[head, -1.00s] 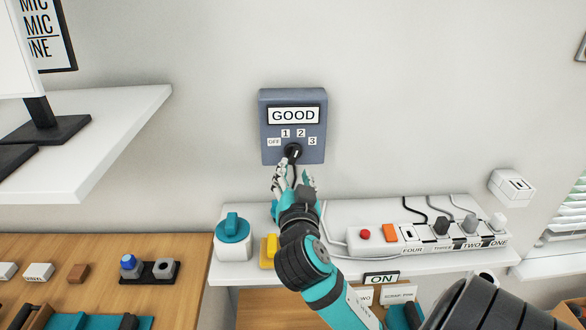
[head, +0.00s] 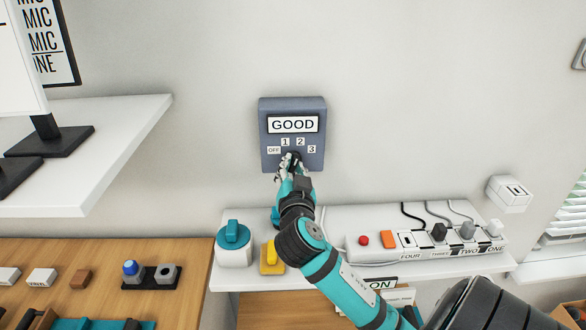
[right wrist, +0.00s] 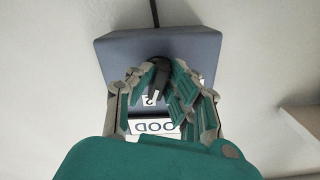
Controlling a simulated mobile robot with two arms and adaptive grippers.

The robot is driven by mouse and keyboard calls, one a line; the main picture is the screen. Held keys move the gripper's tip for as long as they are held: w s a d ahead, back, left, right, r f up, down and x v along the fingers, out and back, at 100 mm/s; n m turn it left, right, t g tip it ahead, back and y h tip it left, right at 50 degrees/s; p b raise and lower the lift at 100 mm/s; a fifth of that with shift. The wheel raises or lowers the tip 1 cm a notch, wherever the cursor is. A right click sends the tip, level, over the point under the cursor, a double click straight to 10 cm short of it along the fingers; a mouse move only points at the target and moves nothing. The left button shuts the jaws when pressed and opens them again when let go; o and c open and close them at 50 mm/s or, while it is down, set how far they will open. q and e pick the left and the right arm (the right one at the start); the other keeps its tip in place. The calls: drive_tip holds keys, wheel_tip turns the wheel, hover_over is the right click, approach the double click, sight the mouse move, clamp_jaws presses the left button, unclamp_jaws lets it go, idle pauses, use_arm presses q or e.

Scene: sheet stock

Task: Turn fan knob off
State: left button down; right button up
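The grey-blue fan control box (head: 292,109) hangs on the wall, with a "GOOD" plate and labels OFF, 1, 2 and 3. Its black knob (right wrist: 158,76) sits below the labels; in the right wrist view its pointer lies by the "2" label. In the head view my right gripper (head: 290,165) covers most of the knob. In the right wrist view my right gripper (right wrist: 160,85) has its fingers apart on both sides of the knob; firm contact cannot be made out. My left gripper is not in view.
Below the box, a white shelf (head: 330,216) bears a teal-topped dial (head: 233,235), a yellow switch (head: 271,258) and a power strip (head: 375,250) with several plugs. A white shelf (head: 120,130) juts out at left. The wall around the box is clear.

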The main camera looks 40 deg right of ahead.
clamp_jaws()
drive_tip(key=shift+n, duration=0.4)
drive_tip(key=shift+n+p, duration=0.45)
drive_tip(key=shift+n, duration=0.55)
drive_tip(key=n+p, duration=0.1)
drive_tip(key=n, duration=0.3)
drive_tip(key=shift+s+d+p, duration=0.1)
drive_tip(key=shift+p, duration=0.3)
drive_tip(key=n+p, duration=0.3)
drive_tip(key=n, duration=0.2)
drive_tip(key=shift+d+r+n, duration=0.1)
drive_tip(key=shift+r+n, duration=0.05)
drive_tip(key=shift+n, duration=0.25)
drive_tip(key=shift+s+n+p, duration=0.1)
drive_tip(key=shift+n+p, duration=0.7)
drive_tip(key=shift+n, duration=0.8)
